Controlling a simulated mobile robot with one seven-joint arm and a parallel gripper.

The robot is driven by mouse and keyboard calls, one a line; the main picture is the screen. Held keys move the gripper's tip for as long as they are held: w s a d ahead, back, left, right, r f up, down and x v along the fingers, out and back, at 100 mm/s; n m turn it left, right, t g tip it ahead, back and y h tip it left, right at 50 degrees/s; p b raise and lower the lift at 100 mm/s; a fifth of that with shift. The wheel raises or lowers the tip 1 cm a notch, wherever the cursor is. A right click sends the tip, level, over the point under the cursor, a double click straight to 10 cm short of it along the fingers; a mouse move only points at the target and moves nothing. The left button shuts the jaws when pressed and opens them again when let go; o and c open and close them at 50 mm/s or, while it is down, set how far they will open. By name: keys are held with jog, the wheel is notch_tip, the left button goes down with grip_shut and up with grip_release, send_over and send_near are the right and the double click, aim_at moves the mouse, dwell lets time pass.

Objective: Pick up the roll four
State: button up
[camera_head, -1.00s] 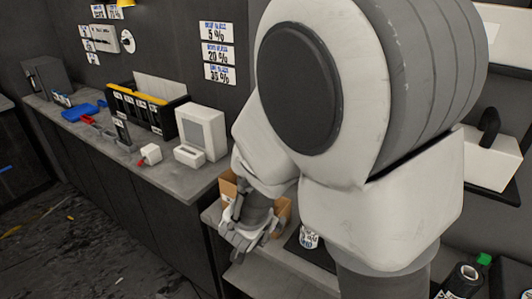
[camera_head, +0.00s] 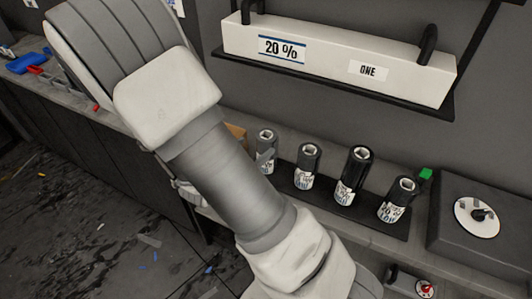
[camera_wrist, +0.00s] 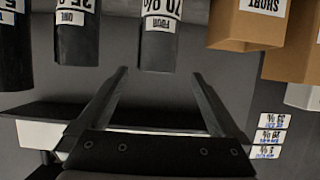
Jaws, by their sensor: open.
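Several dark rolls with white labels stand upright in a row on a black tray (camera_head: 305,196) in the head view. In the wrist view, which is upside down, the roll whose label seems to read FOUR (camera_wrist: 158,48) is at the top middle. It appears to be the leftmost roll in the head view (camera_head: 265,138), beside a cardboard box. My gripper (camera_wrist: 160,73) is open and empty, its two fingers pointing toward that roll, one on each side in the picture. The roll is not gripped. In the head view my arm hides most of the gripper.
Another roll (camera_wrist: 77,42) stands close beside it in the wrist view. Cardboard boxes (camera_wrist: 245,28) are on its other side. A white box labelled 20 % (camera_head: 335,62) sits on a shelf above the rolls. A grey device (camera_head: 480,215) is at the right.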

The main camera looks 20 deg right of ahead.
aim_at(261, 143)
jog(key=x, duration=0.5)
jog(key=shift+w+d+f, duration=0.1)
jog(key=shift+d+f, duration=0.05)
jog(key=shift+x, duration=2.8)
jog(key=shift+d, duration=0.1)
jog(key=c, duration=1.4)
grip_shut()
jog(key=shift+r, duration=0.2)
